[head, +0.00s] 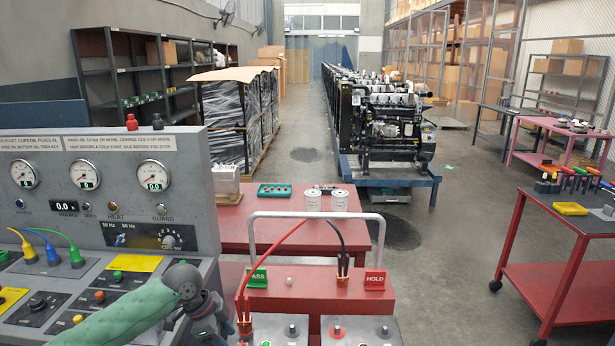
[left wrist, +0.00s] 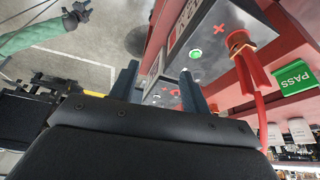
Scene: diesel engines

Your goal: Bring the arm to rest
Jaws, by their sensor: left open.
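My left arm, in a green sleeve, comes in from the lower left in the head view. Its dark gripper (head: 207,322) is beside the batteries, left of the red clamp (head: 244,326); its fingers are not clear there. In the left wrist view my left gripper (left wrist: 158,75) has two separated dark fingers with nothing seen held between them. A battery top with terminals lies beyond them, and the red clamp (left wrist: 238,42) is to their right, apart from them. A green-sleeved arm with a dark end (left wrist: 78,12), apparently my right one, shows at upper left; its jaws cannot be made out.
An instrument console (head: 105,225) stands close on the left. A red cart (head: 320,290) with two batteries, a handle rail, cables and PASS and HOLD signs is in front. A red table (head: 285,215) stands behind, a tool cart (head: 560,265) at right. Floor between them is clear.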

